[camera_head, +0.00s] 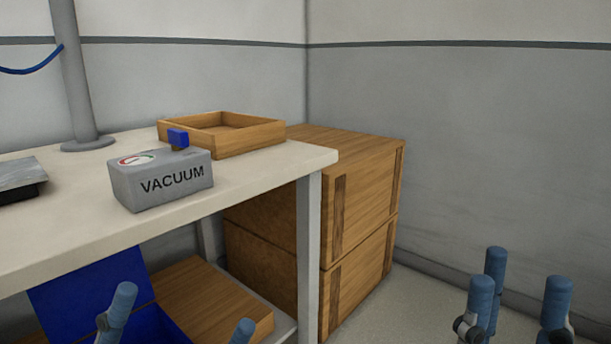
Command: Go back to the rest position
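My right gripper (517,290) shows at the lower right, its blue-tipped fingers pointing up. The fingers stand apart with nothing between them. It is in front of the floor and the right wall, right of the table and clear of it. My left gripper (184,308) shows only partly at the bottom left, with two blue fingertips spread apart. It appears in front of the table's lower shelf, and I see nothing held. The palms of both grippers are below the picture edge.
A pale table (262,176) holds a grey VACUUM box (160,186) with a blue knob, a wooden tray (240,141) and a grey post (72,75). Stacked wooden crates (368,190) stand behind its right end. A blue bin (85,290) and a wooden box (215,298) are underneath.

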